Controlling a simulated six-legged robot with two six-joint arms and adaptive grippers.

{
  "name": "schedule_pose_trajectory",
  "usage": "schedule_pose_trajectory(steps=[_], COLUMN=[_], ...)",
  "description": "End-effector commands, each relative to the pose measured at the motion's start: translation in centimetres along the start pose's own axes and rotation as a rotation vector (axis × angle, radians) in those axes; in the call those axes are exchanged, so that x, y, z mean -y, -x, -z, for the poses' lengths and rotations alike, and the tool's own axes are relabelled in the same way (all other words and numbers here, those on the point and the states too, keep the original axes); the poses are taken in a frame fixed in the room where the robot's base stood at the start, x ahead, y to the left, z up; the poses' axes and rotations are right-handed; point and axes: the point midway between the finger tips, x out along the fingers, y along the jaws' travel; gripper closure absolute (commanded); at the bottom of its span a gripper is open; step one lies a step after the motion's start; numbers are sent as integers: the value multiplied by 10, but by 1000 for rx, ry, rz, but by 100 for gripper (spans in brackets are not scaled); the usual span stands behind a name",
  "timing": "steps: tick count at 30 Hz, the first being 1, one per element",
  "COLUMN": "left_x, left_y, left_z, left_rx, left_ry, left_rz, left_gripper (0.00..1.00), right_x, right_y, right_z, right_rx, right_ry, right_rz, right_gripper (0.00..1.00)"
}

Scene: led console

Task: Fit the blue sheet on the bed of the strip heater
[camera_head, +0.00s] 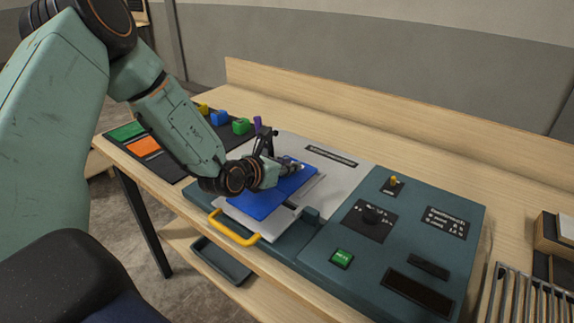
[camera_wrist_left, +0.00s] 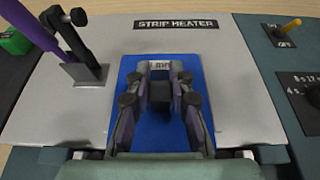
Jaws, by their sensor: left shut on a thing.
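The blue sheet (camera_head: 250,205) lies flat or nearly flat over the pale bed plate (camera_head: 285,222) of the strip heater in the head view. It also shows in the left wrist view (camera_wrist_left: 160,138), under the fingers. My left gripper (camera_head: 289,167) is over the far part of the sheet. In the left wrist view its fingers (camera_wrist_left: 160,92) are closed around a small dark block on the sheet. Whether the sheet touches the bed I cannot tell. The grey panel (camera_wrist_left: 240,95) around it carries the label "STRIP HEATER". My right gripper is not in view.
A yellow handle (camera_head: 235,230) sits at the bed's front edge. A black clamp-like stand (camera_head: 265,138) and a purple post (camera_head: 257,123) rise close to my left wrist. The teal control panel (camera_head: 400,240) is to the right. Coloured blocks (camera_head: 219,118) stand behind left.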

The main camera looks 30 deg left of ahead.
Motion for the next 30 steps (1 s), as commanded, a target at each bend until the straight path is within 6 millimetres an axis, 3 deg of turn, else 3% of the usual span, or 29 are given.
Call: schedule_pose_trajectory(steps=[30], left_x=[0], left_y=[-4], left_z=[9], left_rx=[1], left_ry=[-1], left_rz=[0], left_gripper=[100], right_x=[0], right_y=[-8], right_z=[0], right_rx=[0], right_ry=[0], right_rz=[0], right_gripper=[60])
